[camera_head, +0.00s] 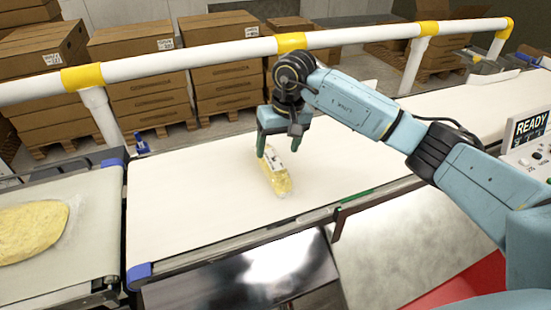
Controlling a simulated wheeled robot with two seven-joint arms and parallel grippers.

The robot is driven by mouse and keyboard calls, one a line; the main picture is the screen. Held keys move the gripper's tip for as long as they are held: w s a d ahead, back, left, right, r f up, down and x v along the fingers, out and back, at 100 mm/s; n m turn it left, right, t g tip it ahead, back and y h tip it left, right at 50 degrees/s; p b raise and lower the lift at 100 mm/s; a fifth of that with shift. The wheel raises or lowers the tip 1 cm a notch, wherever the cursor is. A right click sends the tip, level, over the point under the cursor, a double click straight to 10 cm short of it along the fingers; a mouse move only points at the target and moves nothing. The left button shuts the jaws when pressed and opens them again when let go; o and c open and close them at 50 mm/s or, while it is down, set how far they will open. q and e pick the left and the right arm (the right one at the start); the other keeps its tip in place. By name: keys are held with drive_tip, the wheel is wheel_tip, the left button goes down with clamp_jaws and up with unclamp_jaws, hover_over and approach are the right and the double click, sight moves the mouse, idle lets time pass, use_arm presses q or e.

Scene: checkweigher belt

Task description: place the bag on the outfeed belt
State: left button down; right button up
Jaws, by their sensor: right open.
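A small clear bag with yellow contents and a white label (278,179) is on the white belt (190,195) in the middle of the head view. My right gripper (279,146) is over the bag's far end, fingers pointing down, and is open. Its fingers hide part of that end; I cannot tell whether they touch the bag. My left gripper is not in view.
A white and yellow guard rail (220,56) runs behind the belts. Stacked cardboard boxes (145,80) stand beyond it. A control panel reading READY (531,128) is at the right. The middle belt is clear left of the bag.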

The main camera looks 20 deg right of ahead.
sight(281, 162)
drive_tip(key=r, duration=0.4)
drive_tip(key=shift+s+d+r, duration=0.15)
drive_tip(key=shift+s+d, duration=0.05)
drive_tip(key=shift+d, duration=0.05)
drive_tip(key=shift+s+r, duration=0.1)
drive_tip(key=shift+r, duration=0.25)
